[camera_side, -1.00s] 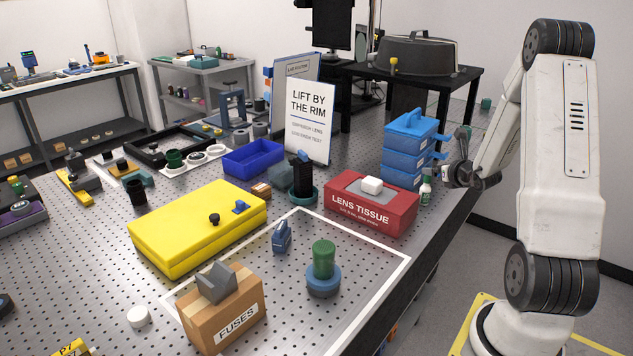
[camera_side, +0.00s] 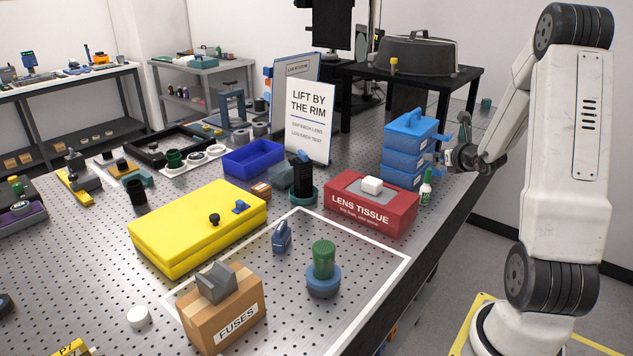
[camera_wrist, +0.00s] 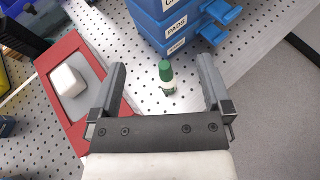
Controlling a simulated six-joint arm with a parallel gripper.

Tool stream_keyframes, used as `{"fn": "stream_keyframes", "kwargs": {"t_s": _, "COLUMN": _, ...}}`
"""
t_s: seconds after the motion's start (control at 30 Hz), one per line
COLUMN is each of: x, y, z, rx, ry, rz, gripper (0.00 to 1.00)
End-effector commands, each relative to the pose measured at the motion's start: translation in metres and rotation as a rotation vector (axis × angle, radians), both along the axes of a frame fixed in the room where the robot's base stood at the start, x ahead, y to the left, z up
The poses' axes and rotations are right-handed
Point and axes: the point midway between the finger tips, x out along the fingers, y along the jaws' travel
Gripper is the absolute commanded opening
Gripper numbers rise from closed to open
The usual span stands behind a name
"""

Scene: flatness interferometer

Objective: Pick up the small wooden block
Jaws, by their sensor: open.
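A small brown block that looks wooden (camera_side: 261,190) lies on the perforated table in the side view, between the blue open bin and the yellow case. It is not recognisable in the wrist view. My gripper (camera_wrist: 163,68) is open and empty, with its two grey fingers spread. In the wrist view it is above a small green-capped bottle (camera_wrist: 167,78), which shows between the fingers. In the side view my gripper (camera_side: 442,158) is at the table's right side beside the blue drawer stack, partly hidden, well to the right of the block.
The red lens tissue box (camera_side: 345,210) with a white piece on top and the blue drawer stack (camera_side: 403,160) stand near my gripper. A black post (camera_side: 303,170), blue bin (camera_side: 250,160), yellow case (camera_side: 190,230) and upright sign (camera_side: 310,130) surround the block.

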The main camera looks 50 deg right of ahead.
Motion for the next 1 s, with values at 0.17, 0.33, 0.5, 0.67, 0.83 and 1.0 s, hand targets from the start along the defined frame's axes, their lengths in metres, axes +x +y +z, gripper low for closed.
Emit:
{"fn": "stream_keyframes", "kwargs": {"t_s": 0.17, "x": 0.000, "y": 0.000, "z": 0.024, "rx": -0.004, "ry": -0.001, "rz": 0.000, "gripper": 1.00}}
{"fn": "stream_keyframes", "kwargs": {"t_s": 0.33, "x": 0.002, "y": 0.001, "z": 0.040, "rx": -0.009, "ry": 0.005, "rz": 0.011, "gripper": 1.00}}
{"fn": "stream_keyframes", "kwargs": {"t_s": 0.5, "x": 0.027, "y": 0.008, "z": 0.039, "rx": -0.092, "ry": 0.079, "rz": 0.134, "gripper": 1.00}}
{"fn": "stream_keyframes", "kwargs": {"t_s": 0.67, "x": 0.051, "y": 0.017, "z": 0.038, "rx": -0.183, "ry": 0.152, "rz": 0.262, "gripper": 1.00}}
{"fn": "stream_keyframes", "kwargs": {"t_s": 0.83, "x": 0.084, "y": 0.031, "z": 0.037, "rx": -0.326, "ry": 0.248, "rz": 0.441, "gripper": 1.00}}
{"fn": "stream_keyframes", "kwargs": {"t_s": 1.0, "x": 0.129, "y": 0.054, "z": 0.035, "rx": -0.557, "ry": 0.378, "rz": 0.699, "gripper": 1.00}}
